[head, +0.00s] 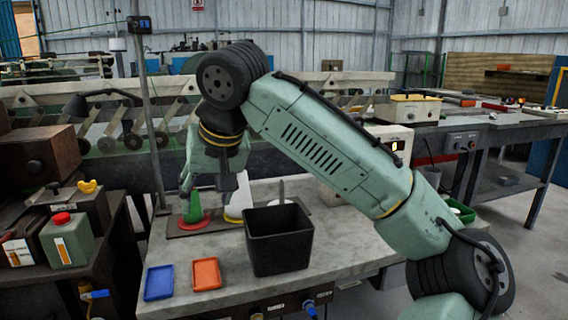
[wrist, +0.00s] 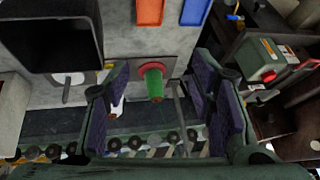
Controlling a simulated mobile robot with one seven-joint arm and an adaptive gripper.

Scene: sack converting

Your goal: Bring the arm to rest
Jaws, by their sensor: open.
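My gripper (head: 208,188) hangs over the left back part of the grey workbench (head: 225,268), pointing down, with my arm reaching in from the right. It is open, with nothing between its fingers; the wrist view shows the two dark finger pads (wrist: 160,98) wide apart. A green cone with a red base (head: 193,212) stands on the bench just below the gripper. In the wrist view the green cone (wrist: 153,80) shows between the fingers, apart from them. A white cone (head: 238,204) stands to its right, partly hidden by the gripper.
A black bin (head: 280,243) stands right of the cones. A blue tray (head: 159,282) and an orange tray (head: 206,273) lie at the bench front. A green canister (head: 68,243) is on the dark table at left. A thin grey post (head: 150,110) rises behind the bench, near my gripper.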

